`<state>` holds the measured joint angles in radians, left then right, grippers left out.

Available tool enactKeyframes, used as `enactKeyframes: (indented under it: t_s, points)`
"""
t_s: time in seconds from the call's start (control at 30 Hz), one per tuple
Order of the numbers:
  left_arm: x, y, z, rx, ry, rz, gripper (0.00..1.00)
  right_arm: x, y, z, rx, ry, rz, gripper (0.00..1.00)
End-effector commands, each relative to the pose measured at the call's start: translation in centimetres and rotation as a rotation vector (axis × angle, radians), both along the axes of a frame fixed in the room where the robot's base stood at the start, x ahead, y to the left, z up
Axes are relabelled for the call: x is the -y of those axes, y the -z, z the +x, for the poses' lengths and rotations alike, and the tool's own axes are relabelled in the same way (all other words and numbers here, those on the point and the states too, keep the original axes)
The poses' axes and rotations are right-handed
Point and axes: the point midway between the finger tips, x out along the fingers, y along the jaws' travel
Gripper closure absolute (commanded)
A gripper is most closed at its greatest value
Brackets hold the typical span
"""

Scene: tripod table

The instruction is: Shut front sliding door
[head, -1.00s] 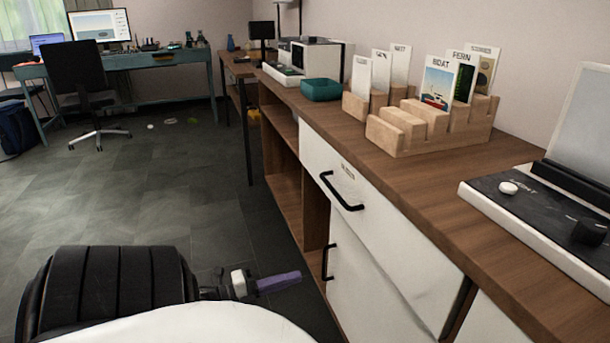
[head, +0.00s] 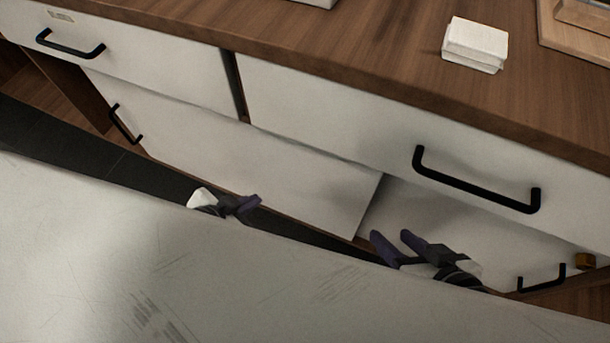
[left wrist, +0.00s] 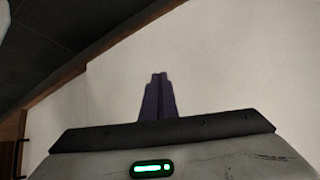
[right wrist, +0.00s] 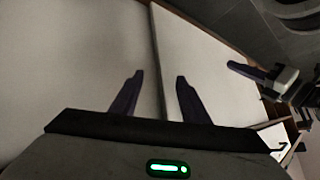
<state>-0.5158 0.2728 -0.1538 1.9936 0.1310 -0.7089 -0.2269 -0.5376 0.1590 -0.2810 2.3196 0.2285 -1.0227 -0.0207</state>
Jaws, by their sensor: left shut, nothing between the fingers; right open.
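The front sliding door (head: 240,160) is the lower white panel at left in the head view, with a black handle (head: 124,124) near its left end. Its right edge stands in front of the other lower white door (head: 430,225), whose handle (head: 541,278) is at far right. My left gripper (head: 258,201) is shut and empty before the front door; the left wrist view shows its fingers together (left wrist: 158,80) against a white panel. My right gripper (head: 390,240) is open near the door's right edge; in the right wrist view, that edge shows between its fingers (right wrist: 158,78).
White drawers with black handles (head: 475,185) run above the doors, under a brown wooden top (head: 350,50). A white box (head: 475,44) sits on top. Dark floor (head: 80,150) shows at left.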

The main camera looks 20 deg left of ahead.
Motion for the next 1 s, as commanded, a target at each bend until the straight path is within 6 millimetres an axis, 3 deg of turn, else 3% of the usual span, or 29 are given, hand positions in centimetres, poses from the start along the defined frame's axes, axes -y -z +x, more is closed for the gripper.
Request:
enactKeyframes:
  t_s: [0.1, 0.2, 0.37, 0.5, 0.6, 1.0]
  points:
    - [2.9, -3.2, -1.7, -0.094, -0.054, -0.08, 1.0, 0.0, 0.0, 0.0, 0.0, 0.0, 0.0, 0.58]
    - [4.2, -5.2, -3.2, -0.157, -0.088, -0.122, 1.0, 0.0, 0.0, 0.0, -0.001, 0.0, 0.0, 0.69]
    - [5.3, -7.4, -4.9, -0.227, -0.13, -0.164, 1.0, 0.0, 0.0, 0.0, -0.001, 0.0, 0.0, 0.69]
    - [9.5, -8.7, -3.8, -0.164, -0.073, -0.291, 1.0, 0.0, 0.0, 0.0, -0.001, 0.0, 0.0, 0.69]
    - [11.4, -9.7, -3.4, -0.136, -0.053, -0.355, 1.0, 0.0, 0.0, 0.0, -0.001, 0.0, 0.0, 0.69]
    - [12.2, -10.1, -3.2, -0.122, -0.045, -0.383, 1.0, 0.0, 0.0, 0.0, -0.001, 0.0, 0.0, 0.69]
